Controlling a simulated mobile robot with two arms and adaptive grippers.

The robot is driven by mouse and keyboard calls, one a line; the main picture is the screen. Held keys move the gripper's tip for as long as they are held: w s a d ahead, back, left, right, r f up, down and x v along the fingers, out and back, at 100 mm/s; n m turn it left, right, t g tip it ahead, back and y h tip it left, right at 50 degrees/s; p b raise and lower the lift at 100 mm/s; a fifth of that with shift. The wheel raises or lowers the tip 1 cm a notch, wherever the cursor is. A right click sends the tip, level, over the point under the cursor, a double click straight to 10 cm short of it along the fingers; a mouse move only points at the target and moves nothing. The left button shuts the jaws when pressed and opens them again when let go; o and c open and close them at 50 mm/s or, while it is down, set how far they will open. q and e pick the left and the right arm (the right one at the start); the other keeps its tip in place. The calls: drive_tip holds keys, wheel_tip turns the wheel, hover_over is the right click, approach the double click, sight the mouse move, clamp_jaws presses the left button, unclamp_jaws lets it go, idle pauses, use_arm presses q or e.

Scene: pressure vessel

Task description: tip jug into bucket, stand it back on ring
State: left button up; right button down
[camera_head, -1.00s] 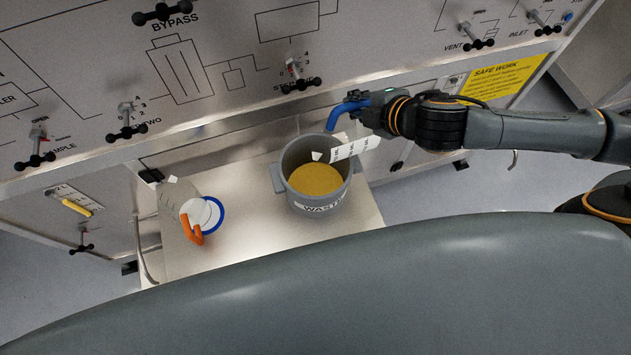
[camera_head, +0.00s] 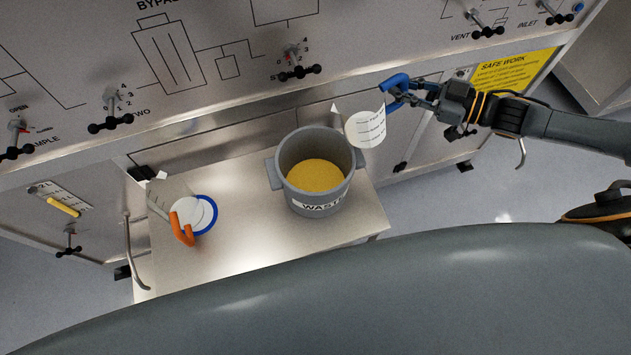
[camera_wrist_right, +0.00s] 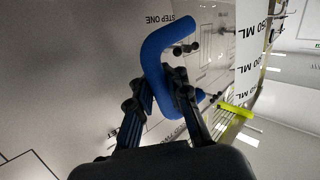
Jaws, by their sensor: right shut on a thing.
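The jug is held in the air, beside the upper right of the grey WASTE bucket (camera_head: 322,204) in the head view. The right wrist view shows the fingers (camera_wrist_right: 163,92) on the blue handle (camera_wrist_right: 156,62), with the jug's marked side (camera_wrist_right: 249,45) at right. The bucket stands on the table, with yellow contents inside. A blue ring (camera_head: 212,222) lies at the table's left, partly covered by an orange-handled clear jug (camera_head: 182,229). My left gripper is out of view.
The steel table (camera_head: 250,245) has free room between the orange-handled jug and the bucket. A panel (camera_head: 230,100) with several black-knobbed valves rises behind it. A bent metal rail (camera_head: 130,250) stands at the table's left edge.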

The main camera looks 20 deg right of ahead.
drive_tip(key=f+m+b, duration=0.1)
drive_tip(key=f+b, duration=0.1)
drive_tip(key=d+f+m+t+y+b, duration=0.1)
drive_tip(key=f+b, duration=0.1)
drive_tip(key=shift+w+d+f+y, duration=0.2)
drive_tip(key=shift+f+y, duration=0.05)
drive_tip(key=shift+y, duration=0.05)
drive_tip(key=shift+d+r, duration=0.1)
drive_tip(key=shift+r, duration=0.05)
drive_tip(key=shift+r+p, duration=1.75)
drive_tip(key=shift+p, duration=0.05)
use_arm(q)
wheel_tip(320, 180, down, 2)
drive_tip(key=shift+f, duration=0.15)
use_arm(e)
drive_tip(key=shift+f, duration=0.1)
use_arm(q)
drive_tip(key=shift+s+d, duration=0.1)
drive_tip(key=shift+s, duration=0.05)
use_arm(e)
drive_tip(key=shift+s, duration=0.15)
